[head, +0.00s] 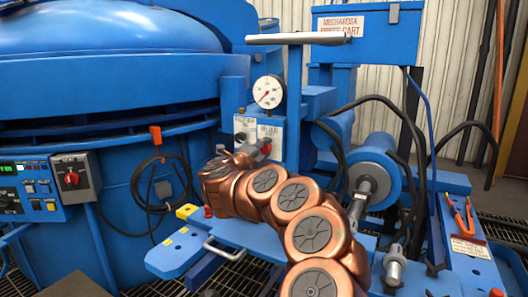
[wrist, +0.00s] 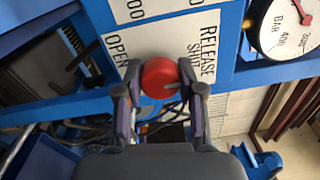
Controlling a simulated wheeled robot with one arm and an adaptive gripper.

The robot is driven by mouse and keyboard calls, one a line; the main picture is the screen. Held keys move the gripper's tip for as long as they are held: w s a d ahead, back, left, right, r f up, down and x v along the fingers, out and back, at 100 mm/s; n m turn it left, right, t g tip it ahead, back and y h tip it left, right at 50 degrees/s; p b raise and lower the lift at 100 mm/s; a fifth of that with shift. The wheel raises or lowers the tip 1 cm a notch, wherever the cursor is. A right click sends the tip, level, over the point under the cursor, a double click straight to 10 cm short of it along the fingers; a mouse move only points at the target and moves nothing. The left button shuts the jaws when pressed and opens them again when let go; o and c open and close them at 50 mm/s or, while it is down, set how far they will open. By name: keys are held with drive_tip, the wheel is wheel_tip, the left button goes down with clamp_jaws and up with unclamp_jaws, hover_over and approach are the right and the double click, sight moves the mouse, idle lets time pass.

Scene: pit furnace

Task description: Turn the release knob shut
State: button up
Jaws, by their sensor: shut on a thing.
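The release knob (wrist: 160,78) is red and round, with a pale mark at its lower right edge in the wrist view. Its white label (wrist: 165,45) reads OPEN on the left and RELEASE SHUT on the right. My gripper (wrist: 160,88) has one finger on each side of the knob and is shut on it. In the head view a small part of the red knob (head: 266,148) shows beyond my copper-coloured arm, below the gauge. My arm hides much of the gripper there.
A round pressure gauge (head: 268,92) stands just above the knob, with a blue post beside it. A blue cylinder (head: 372,160) and black hoses are to the right. A large blue furnace (head: 110,90) fills the left. Pliers (head: 462,215) lie on a blue tray at the right.

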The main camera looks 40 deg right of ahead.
idle(0.4)
drive_tip(key=o, duration=1.1)
drive_tip(key=shift+o, duration=0.2)
drive_tip(key=v, duration=1.2)
drive_tip(key=shift+f, duration=0.1)
